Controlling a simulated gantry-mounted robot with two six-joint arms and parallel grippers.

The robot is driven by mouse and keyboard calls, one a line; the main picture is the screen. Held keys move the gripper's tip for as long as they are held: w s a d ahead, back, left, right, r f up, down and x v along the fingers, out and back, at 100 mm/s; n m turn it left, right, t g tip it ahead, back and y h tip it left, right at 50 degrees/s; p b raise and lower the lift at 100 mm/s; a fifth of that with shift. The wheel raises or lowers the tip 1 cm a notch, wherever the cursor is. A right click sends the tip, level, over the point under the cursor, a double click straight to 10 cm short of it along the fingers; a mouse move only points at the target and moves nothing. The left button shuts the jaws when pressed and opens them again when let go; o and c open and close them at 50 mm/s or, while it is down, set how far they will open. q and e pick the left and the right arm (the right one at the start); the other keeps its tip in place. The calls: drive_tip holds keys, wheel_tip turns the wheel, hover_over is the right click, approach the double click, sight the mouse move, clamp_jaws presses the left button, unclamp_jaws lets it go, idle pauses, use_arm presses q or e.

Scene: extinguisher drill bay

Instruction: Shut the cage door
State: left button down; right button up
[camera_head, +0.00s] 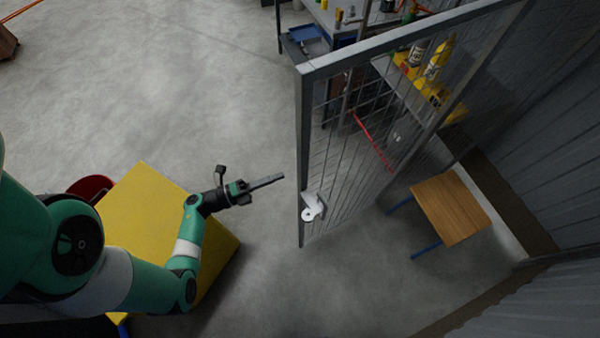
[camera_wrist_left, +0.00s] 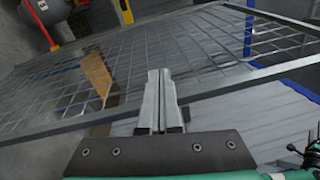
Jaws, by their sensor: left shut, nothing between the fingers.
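The cage door (camera_head: 303,150) is a grey metal frame with wire mesh, standing out into the room right of the middle in the head view. A white latch or handle (camera_head: 312,207) is on its near lower edge. My left gripper (camera_head: 280,177) is shut and empty. It points right toward the door's near edge and looks a little apart from it. In the left wrist view the shut fingers (camera_wrist_left: 161,100) show in front of the door's mesh and frame (camera_wrist_left: 230,84). My right gripper is not in view.
A wooden-topped table (camera_head: 450,207) with blue legs stands beyond the door. A workbench with a blue tray (camera_head: 308,38) is at the back. Corrugated walls (camera_head: 540,120) close off the right.

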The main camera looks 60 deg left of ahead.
use_arm(q)
drive_tip(key=s+d+f+g+h+b, duration=0.1)
drive_tip(key=s+d+f+h+b, duration=0.3)
drive_tip(key=d+f, duration=0.65)
drive_tip(key=w+a+y, duration=0.1)
drive_tip(key=w+a, duration=0.1)
drive_tip(key=w, duration=0.6)
drive_tip(key=shift+w, duration=0.35)
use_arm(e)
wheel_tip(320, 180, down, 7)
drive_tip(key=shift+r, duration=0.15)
use_arm(q)
drive_tip(key=shift+a+f+b, duration=0.15)
drive_tip(key=shift+a+b, duration=0.05)
drive_tip(key=shift+b, duration=0.15)
